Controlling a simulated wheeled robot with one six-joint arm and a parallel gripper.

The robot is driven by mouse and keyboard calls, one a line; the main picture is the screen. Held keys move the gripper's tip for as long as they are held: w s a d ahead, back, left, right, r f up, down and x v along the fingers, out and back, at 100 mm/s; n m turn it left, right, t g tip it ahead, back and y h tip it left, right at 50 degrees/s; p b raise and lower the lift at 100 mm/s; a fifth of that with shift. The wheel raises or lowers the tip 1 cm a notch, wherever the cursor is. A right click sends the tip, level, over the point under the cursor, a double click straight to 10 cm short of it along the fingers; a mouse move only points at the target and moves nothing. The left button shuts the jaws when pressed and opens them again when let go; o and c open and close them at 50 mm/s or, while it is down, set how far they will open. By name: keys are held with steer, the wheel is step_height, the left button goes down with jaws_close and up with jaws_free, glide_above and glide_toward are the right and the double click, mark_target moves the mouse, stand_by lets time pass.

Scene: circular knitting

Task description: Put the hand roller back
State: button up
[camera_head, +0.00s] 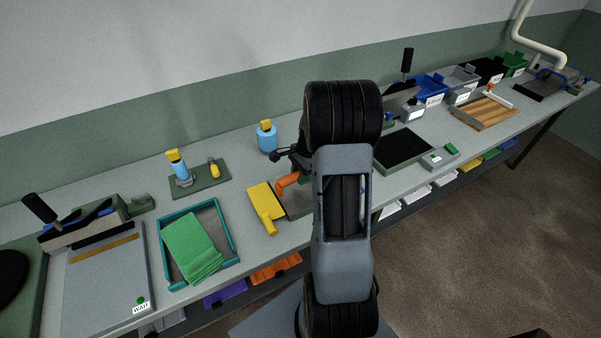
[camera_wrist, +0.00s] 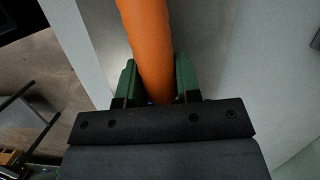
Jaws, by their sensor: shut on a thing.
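My gripper (camera_wrist: 157,80) is shut on a thick orange handle (camera_wrist: 148,45), with a green finger on each side of it. I take this as the hand roller; its roller end is not seen in the wrist view. In the head view the orange handle (camera_head: 288,180) shows just left of my arm, over a flat grey-brown tray or plate (camera_head: 297,207). My arm hides most of the gripper and that plate there. I cannot tell whether the roller touches anything below.
A yellow tool (camera_head: 263,205) lies left of the plate. A blue bottle (camera_head: 267,137) stands behind. A teal-rimmed tray (camera_head: 233,247) holds green cloth (camera_head: 190,245). To the right are a black pad (camera_head: 403,150) and labelled bins (camera_head: 430,88). The bench front between trays is bare.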

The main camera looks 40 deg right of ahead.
steer(key=shift+f, duration=0.45)
steer(key=o, duration=1.1)
steer(key=b+v, duration=0.2)
steer(key=v, duration=1.2)
steer(key=shift+s, duration=0.1)
steer(key=shift+f, duration=0.1)
